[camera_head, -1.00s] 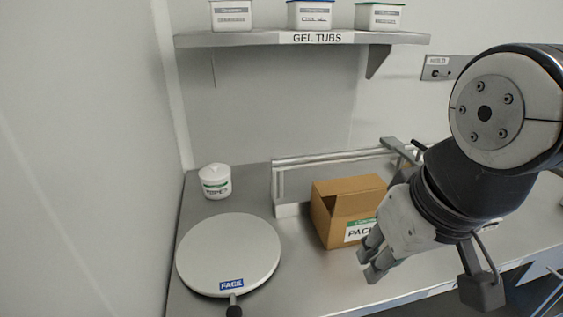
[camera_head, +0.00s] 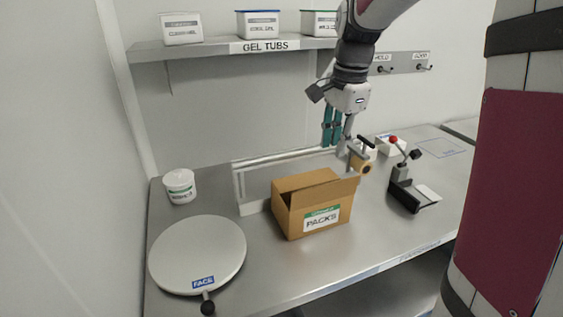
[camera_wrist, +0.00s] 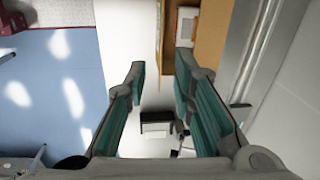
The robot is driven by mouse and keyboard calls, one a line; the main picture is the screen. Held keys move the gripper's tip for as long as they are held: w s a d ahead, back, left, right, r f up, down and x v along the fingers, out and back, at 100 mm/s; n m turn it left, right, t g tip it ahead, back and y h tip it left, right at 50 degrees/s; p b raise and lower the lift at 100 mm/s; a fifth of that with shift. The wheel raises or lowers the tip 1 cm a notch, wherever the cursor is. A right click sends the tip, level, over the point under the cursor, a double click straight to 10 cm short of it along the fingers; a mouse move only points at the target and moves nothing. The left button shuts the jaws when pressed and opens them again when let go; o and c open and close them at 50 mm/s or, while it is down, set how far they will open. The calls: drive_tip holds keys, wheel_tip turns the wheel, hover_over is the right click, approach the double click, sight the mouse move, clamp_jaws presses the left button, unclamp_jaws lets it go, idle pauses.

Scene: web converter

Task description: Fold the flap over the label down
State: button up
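A brown cardboard box (camera_head: 283,217) stands on the steel bench in the head view. Its front carries a white PACKS label (camera_head: 321,219) with a green strip. The top looks at least partly open, with a dark gap behind the front edge. My gripper (camera_head: 332,143) is above and behind the box's right side, fingers pointing down, apart from the box. In the wrist view, the teal-padded fingers (camera_wrist: 160,68) are spread with nothing between them. Brown cardboard (camera_wrist: 210,35) shows beyond the right finger.
A round FACE plate (camera_head: 197,254) and a white tub (camera_head: 180,186) are left of the box. A metal rail fence (camera_head: 245,187) stands behind it. A tan roll (camera_head: 361,163) on a holder and a red-knobbed black fixture (camera_head: 402,185) are to its right. A shelf (camera_head: 200,48) hangs above.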

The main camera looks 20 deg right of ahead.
sight(327, 186)
drive_tip(key=f, duration=0.4)
drive_tip(key=w+f, duration=0.1)
drive_tip(key=f, duration=0.4)
drive_tip(key=w+f, duration=0.1)
drive_tip(key=f, duration=0.4)
drive_tip(key=shift+d, duration=0.15)
drive_tip(key=shift+r, duration=0.1)
clamp_jaws()
